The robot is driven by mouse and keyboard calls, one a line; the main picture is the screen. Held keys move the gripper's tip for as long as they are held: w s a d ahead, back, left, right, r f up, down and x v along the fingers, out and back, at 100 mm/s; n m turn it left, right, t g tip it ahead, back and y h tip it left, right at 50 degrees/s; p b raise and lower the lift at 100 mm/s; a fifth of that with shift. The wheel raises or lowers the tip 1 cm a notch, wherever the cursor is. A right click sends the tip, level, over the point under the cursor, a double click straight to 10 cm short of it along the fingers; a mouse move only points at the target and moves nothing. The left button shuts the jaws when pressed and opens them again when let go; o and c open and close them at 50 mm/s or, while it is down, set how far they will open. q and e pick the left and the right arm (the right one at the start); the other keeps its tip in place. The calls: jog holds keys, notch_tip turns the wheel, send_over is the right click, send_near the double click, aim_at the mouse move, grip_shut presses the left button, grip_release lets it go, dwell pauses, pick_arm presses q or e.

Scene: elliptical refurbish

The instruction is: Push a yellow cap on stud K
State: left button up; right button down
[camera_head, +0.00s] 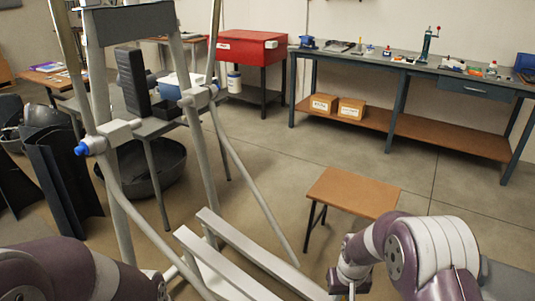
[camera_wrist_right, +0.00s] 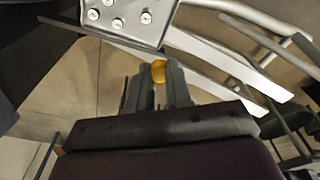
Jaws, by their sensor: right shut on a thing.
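A yellow cap (camera_wrist_right: 158,70) sits between the fingertips of my right gripper (camera_wrist_right: 160,82), which is shut on it in the right wrist view. A grey plate (camera_wrist_right: 143,32) with several pale round studs (camera_wrist_right: 118,23) is at the top of that view, just beyond the cap and apart from it in the picture. I cannot read any stud letters, so I cannot tell which is stud K. In the head view my right gripper (camera_head: 350,287) is low at the right, partly hidden by its arm. My left arm shows at the bottom left, but its gripper is out of view.
The grey elliptical frame (camera_head: 190,110) with pale rails (camera_head: 250,258) stands at the left. A brown-topped stool (camera_head: 352,192) is close beyond my right arm. A workbench (camera_head: 410,68) and a red cabinet (camera_head: 247,50) stand at the back.

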pick_arm(q)
notch_tip(320, 180, up, 14)
jog(key=p, duration=1)
jog(key=shift+f+p, duration=0.25)
jog(key=shift+p, duration=0.05)
